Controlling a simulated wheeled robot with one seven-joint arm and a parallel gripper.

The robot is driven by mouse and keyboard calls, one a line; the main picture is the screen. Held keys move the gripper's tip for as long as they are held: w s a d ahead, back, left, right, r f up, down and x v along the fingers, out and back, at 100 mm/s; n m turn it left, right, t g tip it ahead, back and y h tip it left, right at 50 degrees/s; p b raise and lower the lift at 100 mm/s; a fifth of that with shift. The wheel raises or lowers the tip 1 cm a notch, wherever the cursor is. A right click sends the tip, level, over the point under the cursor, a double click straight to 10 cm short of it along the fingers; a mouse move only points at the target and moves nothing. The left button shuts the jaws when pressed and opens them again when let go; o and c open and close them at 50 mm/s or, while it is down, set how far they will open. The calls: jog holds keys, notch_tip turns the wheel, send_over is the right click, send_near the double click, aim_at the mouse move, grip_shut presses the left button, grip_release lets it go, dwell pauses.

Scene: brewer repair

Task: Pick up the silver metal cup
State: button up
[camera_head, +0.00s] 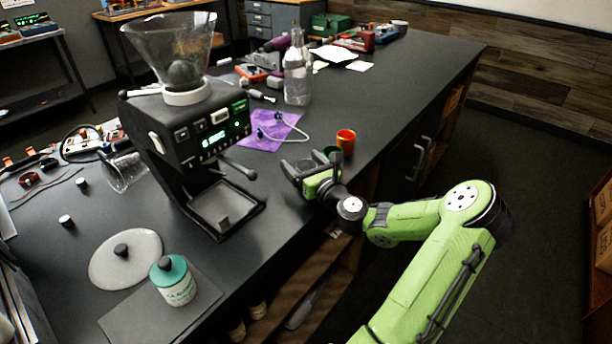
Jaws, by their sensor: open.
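I cannot clearly pick out a silver metal cup in the head view. A clear, glass-like vessel (123,171) lies tilted on the worktop at the left of the brewer. An orange cup (346,141) stands upright near the worktop's right edge. Part of a small green item (331,152) shows just in front of it, mostly hidden behind my gripper. My gripper (298,168) is open over the worktop, right of the brewer and left of the orange cup. I see nothing held between its fingers.
The black brewer (200,130) with its clear hopper (172,50) stands mid-worktop. A teal-lidded jar (174,281) and round grey lid (125,262) are at the front. Tools crowd the far end.

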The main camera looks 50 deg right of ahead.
jog(key=c, duration=1.1)
notch_tip(320, 180, up, 10)
jog(key=p, duration=0.5)
